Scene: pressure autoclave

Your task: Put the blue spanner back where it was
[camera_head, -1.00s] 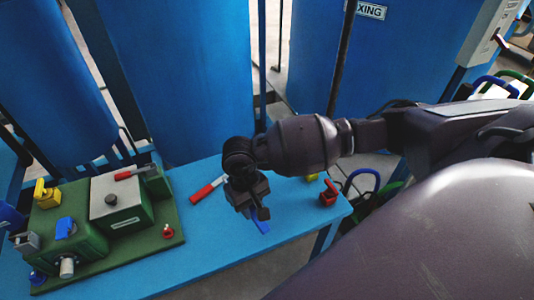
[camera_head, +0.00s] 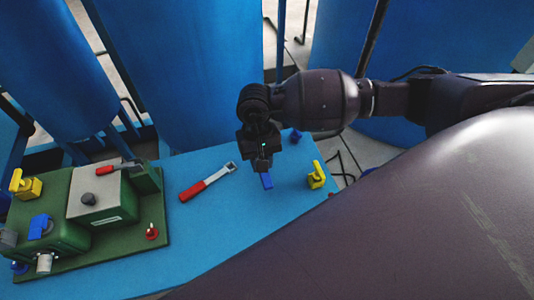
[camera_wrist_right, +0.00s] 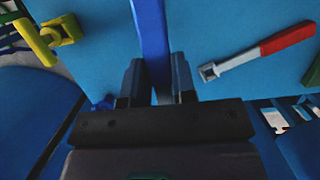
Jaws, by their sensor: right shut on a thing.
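My right gripper (camera_head: 263,166) is shut on the blue spanner (camera_head: 267,181), over the right part of the blue table (camera_head: 215,235). In the right wrist view the spanner (camera_wrist_right: 152,40) runs up from between the two fingers (camera_wrist_right: 158,88) to the top edge of the picture. Its gripped end is partly hidden by the gripper. I cannot tell whether the spanner touches the table. My left gripper is not in view.
A red-handled spanner (camera_head: 208,181) lies left of my gripper. A yellow padlock-like piece (camera_head: 317,176) stands to the right, and a small blue piece (camera_head: 296,135) is behind. A green unit with valves (camera_head: 90,215) fills the table's left. Tall blue tanks (camera_head: 190,70) stand behind.

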